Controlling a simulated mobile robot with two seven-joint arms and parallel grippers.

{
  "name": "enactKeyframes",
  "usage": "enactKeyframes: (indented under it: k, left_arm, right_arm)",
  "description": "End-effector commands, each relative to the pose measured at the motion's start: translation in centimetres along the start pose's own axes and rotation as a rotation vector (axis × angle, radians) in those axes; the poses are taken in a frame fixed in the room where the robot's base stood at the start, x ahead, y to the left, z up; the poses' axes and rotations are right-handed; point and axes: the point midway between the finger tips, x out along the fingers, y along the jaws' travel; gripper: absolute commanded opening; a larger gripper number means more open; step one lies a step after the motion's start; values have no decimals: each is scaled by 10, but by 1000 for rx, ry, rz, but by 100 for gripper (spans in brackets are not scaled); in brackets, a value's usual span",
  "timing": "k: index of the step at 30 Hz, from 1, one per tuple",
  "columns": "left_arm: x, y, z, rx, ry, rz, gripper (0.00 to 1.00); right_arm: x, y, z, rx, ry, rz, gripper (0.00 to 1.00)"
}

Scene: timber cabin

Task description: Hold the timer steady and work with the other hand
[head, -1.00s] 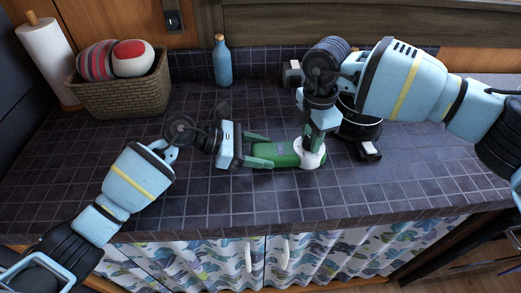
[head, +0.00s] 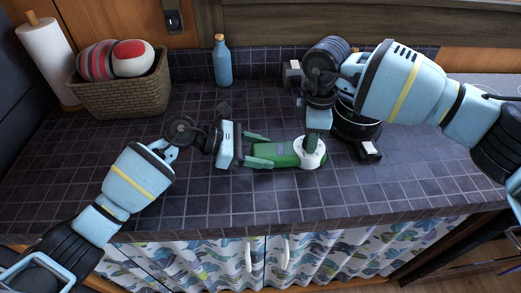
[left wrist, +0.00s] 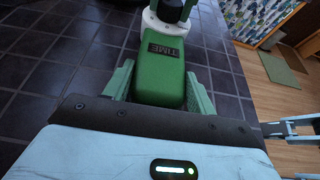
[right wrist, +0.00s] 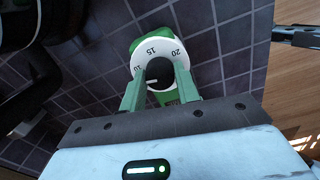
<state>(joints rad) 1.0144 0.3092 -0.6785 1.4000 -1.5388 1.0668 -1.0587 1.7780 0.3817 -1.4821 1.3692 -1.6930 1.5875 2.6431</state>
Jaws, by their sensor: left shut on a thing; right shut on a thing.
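The timer (head: 283,153) lies on the dark tiled counter, with a long green body and a round white dial at its right end. In the left wrist view its green body (left wrist: 162,75) carries a label reading TIME. My left gripper (head: 262,152) is shut on the body, one finger along each side. My right gripper (head: 316,136) comes down from above onto the dial end. In the right wrist view its fingers are shut on the black knob (right wrist: 159,73) at the middle of the white dial (right wrist: 163,50), where 10, 15 and 20 can be read. The knob's pale mark points left.
A dark round pot (head: 360,128) stands close behind and right of the timer, partly hidden by my right arm. A blue bottle (head: 222,64), a wicker basket (head: 125,97) with balls and a paper roll (head: 48,55) stand at the back. The front counter strip is clear.

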Motion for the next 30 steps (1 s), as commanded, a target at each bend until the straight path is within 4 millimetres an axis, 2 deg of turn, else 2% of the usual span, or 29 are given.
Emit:
enactKeyframes:
  k: [7, 15, 25, 30]
  left_arm:
    - [-1, 0, -1, -1, 2, 1, 30]
    - [-1, 0, -1, 0, 1, 1, 30]
    - [-1, 0, -1, 0, 2, 1, 30]
    - [-1, 0, -1, -1, 2, 1, 30]
  right_arm:
    - [0, 1, 1, 24, -2, 1, 15]
    - [0, 1, 1, 234, -2, 1, 15]
    - [0, 1, 2, 257, -3, 2, 15]
    - [1, 0, -1, 336, 0, -1, 15]
